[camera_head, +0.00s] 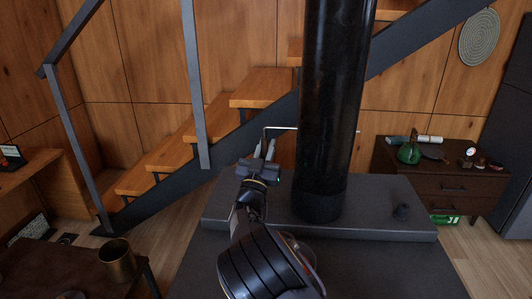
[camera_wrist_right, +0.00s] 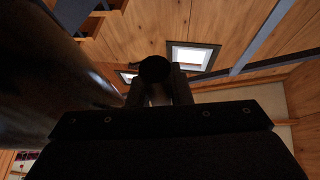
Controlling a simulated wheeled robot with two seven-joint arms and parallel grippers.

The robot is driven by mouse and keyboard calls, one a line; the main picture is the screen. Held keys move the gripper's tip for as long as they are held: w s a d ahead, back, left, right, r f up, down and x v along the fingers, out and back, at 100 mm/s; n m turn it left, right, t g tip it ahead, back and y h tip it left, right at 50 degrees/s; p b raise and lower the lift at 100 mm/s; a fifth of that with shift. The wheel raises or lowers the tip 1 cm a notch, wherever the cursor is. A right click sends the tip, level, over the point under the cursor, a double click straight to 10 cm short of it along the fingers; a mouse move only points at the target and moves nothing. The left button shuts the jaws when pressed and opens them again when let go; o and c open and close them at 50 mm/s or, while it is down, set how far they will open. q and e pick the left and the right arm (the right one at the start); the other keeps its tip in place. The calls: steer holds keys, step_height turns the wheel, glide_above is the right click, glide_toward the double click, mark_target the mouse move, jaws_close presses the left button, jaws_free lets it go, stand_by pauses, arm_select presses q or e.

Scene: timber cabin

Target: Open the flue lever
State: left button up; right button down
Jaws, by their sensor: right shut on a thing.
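The black flue pipe (camera_head: 333,100) rises from the stove top. A thin pale metal lever (camera_head: 282,128) sticks out from its left side and bends down at its outer end. A short stub of rod (camera_head: 359,131) shows on the pipe's right side. My right gripper (camera_head: 264,153) is shut on the lever's bent-down end, left of the pipe. In the right wrist view a dark round end (camera_wrist_right: 155,69) sits between my right fingers, with the pipe (camera_wrist_right: 60,85) close on the left. My left gripper is not in view.
A staircase (camera_head: 200,128) with a metal rail stands behind. A brass pot (camera_head: 117,262) is on a table at left. A drawer cabinet (camera_head: 440,183) stands at right.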

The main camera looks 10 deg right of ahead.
steer(key=shift+d+r, duration=0.1)
steer(key=shift+r, duration=0.1)
steer(key=c, duration=1.3)
jaws_free()
steer(key=shift+f, duration=0.1)
steer(key=shift+s+f, duration=0.2)
steer(key=shift+f, duration=0.05)
steer(key=b+v, duration=0.1)
steer(key=v, duration=0.6)
steer(key=shift+s, duration=0.15)
